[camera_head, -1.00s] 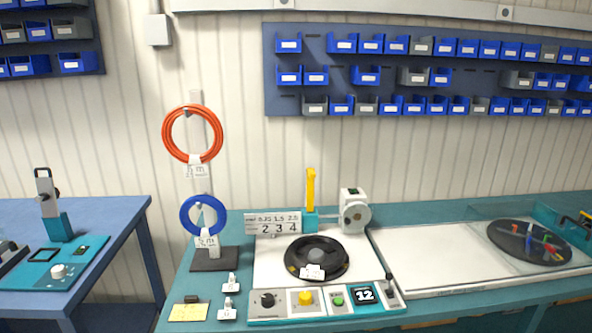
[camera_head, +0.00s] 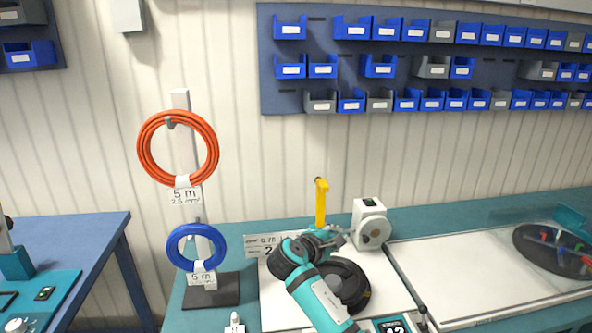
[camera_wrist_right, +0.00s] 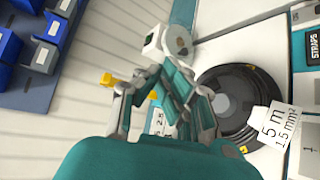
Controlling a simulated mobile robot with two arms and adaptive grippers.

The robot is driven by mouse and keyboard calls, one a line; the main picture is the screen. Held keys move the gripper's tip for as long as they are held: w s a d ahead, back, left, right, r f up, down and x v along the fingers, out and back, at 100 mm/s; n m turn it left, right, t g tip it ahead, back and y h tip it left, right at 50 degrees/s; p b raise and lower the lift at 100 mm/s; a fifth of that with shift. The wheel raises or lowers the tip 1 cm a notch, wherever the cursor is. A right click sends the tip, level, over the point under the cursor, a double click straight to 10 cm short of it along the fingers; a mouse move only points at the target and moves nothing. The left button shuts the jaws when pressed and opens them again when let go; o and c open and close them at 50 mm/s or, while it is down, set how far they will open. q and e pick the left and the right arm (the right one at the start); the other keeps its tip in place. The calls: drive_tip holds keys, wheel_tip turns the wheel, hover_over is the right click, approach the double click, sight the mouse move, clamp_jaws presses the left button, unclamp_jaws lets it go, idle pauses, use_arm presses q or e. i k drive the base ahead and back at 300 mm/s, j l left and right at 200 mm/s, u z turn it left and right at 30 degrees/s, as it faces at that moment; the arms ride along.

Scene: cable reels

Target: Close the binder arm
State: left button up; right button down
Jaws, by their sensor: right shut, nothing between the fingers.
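The yellow binder arm (camera_head: 320,207) stands upright at the back of the white work plate in the head view. Its lower end is hidden behind my right gripper (camera_head: 341,238), which is shut and empty, close in front of the arm's base. In the right wrist view, the gripper's fingers (camera_wrist_right: 165,97) point toward the back of the station, and parts of the yellow binder arm (camera_wrist_right: 108,79) show at and between them. I cannot tell whether they touch. My left gripper is not in view.
A black reel (camera_wrist_right: 240,112) with a 5 m, 1.5 mm² tag lies just below the gripper. A white device with a grey disc (camera_head: 374,228) stands to the right. A post with red (camera_head: 207,150) and blue (camera_head: 218,250) cable rings stands left.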

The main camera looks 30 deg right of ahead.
sight(323, 187)
drive_tip(key=i, duration=1.05)
